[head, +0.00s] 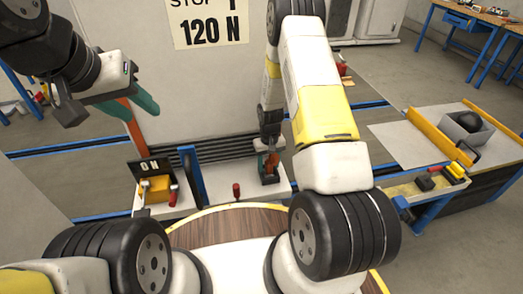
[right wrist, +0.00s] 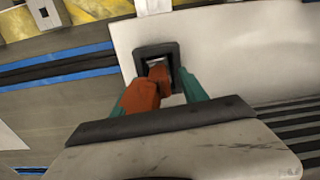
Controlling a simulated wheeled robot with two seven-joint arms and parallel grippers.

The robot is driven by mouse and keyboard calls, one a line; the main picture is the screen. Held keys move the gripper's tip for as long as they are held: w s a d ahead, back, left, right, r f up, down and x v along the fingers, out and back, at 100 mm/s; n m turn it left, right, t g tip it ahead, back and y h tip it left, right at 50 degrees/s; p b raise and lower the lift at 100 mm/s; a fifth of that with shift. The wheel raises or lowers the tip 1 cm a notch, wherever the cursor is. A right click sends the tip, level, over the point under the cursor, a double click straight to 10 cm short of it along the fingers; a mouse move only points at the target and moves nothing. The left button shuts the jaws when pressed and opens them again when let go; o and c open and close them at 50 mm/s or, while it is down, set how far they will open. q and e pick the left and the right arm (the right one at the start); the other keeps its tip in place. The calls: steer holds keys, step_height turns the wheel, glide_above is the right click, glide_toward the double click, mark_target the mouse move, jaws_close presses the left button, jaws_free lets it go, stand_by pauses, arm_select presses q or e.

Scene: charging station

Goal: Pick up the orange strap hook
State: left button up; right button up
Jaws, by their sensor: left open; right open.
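The orange strap hook (right wrist: 143,94) shows in the right wrist view, with its far end inside a dark square holder (right wrist: 173,49). It lies between the green fingers of my right gripper (right wrist: 163,88), close to the left finger and covering most of it. I cannot tell whether they touch. In the head view the hook is a small orange patch (head: 269,160) at the dark holder (head: 269,179), partly hidden by my open right gripper (head: 267,152). My left gripper (head: 138,105) is open and empty, raised at the upper left.
A white charging panel with a "120 N" sign (head: 212,28) stands behind. On its low ledge are a yellow block (head: 155,189), an "ON" plate and a red knob (head: 236,190). A bench (head: 440,147) with a grey bin is at right. The floor between is clear.

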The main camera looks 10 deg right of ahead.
steer(key=shift+f, duration=0.65)
jaws_close()
steer(key=shift+r, duration=0.15)
